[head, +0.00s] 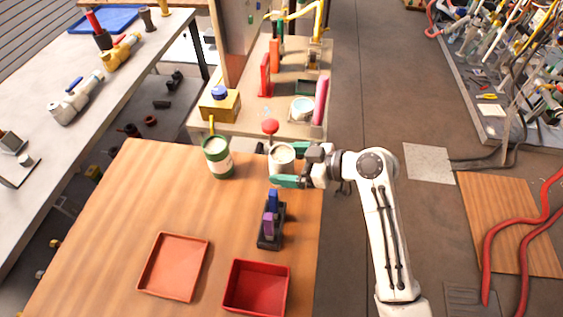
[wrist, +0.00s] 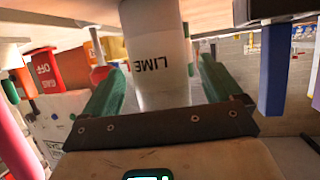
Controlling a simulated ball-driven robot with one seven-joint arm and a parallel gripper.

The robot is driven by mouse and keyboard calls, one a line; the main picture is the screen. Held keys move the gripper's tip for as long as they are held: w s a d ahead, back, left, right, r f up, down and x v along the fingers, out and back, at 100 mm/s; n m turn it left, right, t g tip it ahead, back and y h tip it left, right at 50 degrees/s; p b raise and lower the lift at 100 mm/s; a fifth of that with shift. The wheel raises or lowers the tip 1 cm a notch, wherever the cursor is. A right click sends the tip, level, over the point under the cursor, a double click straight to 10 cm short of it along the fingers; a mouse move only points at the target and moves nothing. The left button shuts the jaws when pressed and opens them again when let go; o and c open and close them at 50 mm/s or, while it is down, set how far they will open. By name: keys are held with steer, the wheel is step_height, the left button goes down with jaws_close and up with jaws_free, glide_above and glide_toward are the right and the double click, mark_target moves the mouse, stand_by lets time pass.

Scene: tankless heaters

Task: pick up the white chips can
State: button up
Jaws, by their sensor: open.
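The white chips can (head: 281,158) stands near the far right edge of the wooden table. In the wrist view the can (wrist: 158,55) shows the dark letters "LIME" and fills the space between the two green fingers. My gripper (head: 284,166) is open around the can, with one finger on each side. In the wrist view the fingers of my gripper (wrist: 160,85) seem to leave narrow gaps beside the can; contact is not clear. Part of the can is hidden by the near finger and by the picture edge.
A green and white can (head: 218,157) stands left of the white can. A black holder (head: 271,238) with blue and purple items stands nearer. An orange tray (head: 173,267) and a red bin (head: 256,288) lie at the front. The table's middle left is clear.

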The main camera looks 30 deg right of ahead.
steer(key=shift+x, duration=0.95)
steer(key=c, duration=1.3)
